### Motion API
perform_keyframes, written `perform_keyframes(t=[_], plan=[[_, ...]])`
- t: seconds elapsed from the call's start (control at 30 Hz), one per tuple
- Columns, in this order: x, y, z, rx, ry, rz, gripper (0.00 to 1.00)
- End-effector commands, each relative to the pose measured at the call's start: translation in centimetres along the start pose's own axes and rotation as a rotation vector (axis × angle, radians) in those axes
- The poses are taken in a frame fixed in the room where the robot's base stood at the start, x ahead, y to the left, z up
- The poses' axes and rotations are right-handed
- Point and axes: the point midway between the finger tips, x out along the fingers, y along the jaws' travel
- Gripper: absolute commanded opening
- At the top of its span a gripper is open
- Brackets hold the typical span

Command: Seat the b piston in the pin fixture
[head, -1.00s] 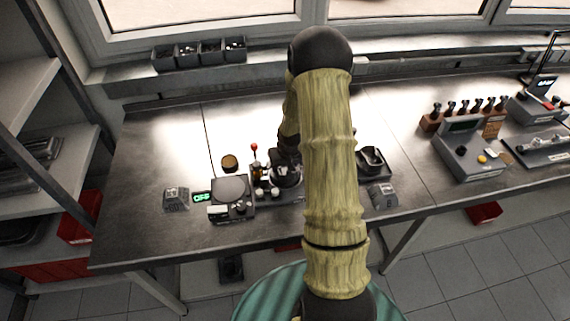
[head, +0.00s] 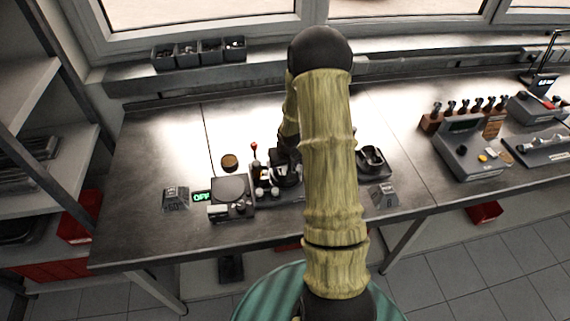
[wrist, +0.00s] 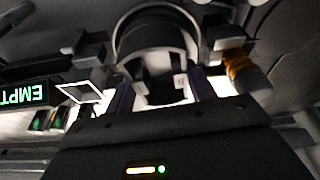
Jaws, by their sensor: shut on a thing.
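My gripper (wrist: 162,90) is shut on a grey round-rimmed part, which I take to be the b piston (wrist: 152,38). The dark fingers stand on either side of it in the wrist view. In the head view my gripper (head: 284,168) is low over the pin fixture (head: 290,194), which stands right of the hot plate. An upside-down green display (wrist: 24,95) beginning "EMPT" shows left of the piston in the wrist view. My arm and hand hide much of the fixture, and I cannot tell whether the piston touches it.
The hot plate (head: 230,188) has a green "OFF" display. A red-knobbed lever (head: 254,146) and an amber part (wrist: 240,72) stand close to the gripper. A brown round tin (head: 230,161) is behind the plate. A dark tray (head: 375,163) is to the right.

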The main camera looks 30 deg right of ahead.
Motion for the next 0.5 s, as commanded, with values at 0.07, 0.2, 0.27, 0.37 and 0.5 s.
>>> perform_keyframes(t=[0.07, 0.2, 0.27, 0.37, 0.5], plan=[[0.10, 0.00, -0.03, 0.000, 0.002, 0.000, 0.18], [0.26, 0.00, 0.02, 0.000, 0.002, 0.000, 0.18], [0.33, 0.00, 0.04, 0.000, 0.002, 0.000, 0.18], [0.44, 0.00, 0.08, 0.000, 0.002, 0.000, 0.18], [0.60, 0.00, 0.12, 0.000, 0.002, 0.000, 0.18]])
